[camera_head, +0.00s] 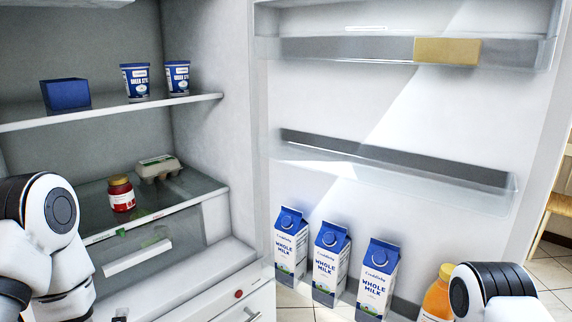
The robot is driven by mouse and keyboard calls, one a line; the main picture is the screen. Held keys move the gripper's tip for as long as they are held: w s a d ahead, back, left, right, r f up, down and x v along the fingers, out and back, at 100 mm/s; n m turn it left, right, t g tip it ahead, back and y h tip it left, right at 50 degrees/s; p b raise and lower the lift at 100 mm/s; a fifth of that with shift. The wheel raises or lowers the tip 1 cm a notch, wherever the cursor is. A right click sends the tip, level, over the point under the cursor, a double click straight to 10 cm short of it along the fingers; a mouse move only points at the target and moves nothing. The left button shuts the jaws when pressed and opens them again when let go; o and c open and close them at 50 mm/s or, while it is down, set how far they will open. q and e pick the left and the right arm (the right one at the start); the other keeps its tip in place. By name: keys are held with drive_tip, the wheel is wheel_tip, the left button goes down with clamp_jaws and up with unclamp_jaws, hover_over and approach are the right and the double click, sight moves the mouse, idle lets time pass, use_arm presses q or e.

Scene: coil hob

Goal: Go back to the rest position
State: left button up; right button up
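Only links of my two arms show, at the lower left and the lower right; neither gripper is in view. The fridge (215,150) stands open, with its door (390,110) swung out to the right. No object is visibly held by either arm.
Three milk cartons (331,262) and an orange bottle (438,295) stand low in the door, the bottle partly behind my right arm. Yogurt tubs (135,82) and a blue box (66,95) are on the upper shelf; a red jar (121,193) and egg carton (159,168) sit below.

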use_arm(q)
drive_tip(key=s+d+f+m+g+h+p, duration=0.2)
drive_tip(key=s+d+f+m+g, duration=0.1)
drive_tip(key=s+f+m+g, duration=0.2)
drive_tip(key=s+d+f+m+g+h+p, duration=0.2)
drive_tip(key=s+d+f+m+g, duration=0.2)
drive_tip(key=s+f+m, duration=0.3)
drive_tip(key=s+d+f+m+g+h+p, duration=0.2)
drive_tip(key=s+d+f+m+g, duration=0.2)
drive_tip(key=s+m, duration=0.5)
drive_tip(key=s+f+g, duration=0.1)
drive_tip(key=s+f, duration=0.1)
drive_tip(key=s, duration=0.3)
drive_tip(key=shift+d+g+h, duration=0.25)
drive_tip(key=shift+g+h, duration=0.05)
